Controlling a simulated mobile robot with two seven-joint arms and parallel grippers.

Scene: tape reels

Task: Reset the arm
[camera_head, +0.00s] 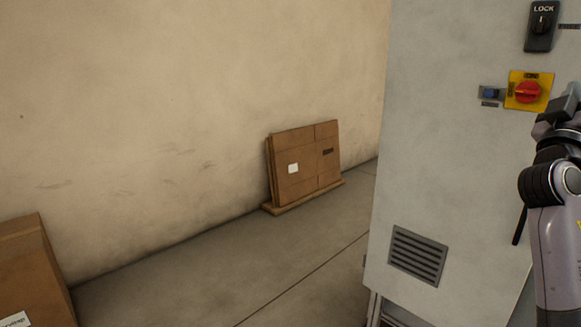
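My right arm (556,230) rises along the right edge of the head view, in front of a grey cabinet. The dark part at its upper end, my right gripper (560,118), is near the red rotary switch (527,92) on its yellow plate, to the right of and slightly below it. The gripper is partly cut off by the picture edge, so I cannot tell whether its fingers are open or touch anything. My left arm and gripper are not in view.
The grey cabinet (450,170) fills the right side, with a black LOCK knob (541,25), a small blue switch (490,92) and a vent (418,256). Flattened cardboard (308,165) leans on the wall. A cardboard box (35,270) stands lower left. The floor between is clear.

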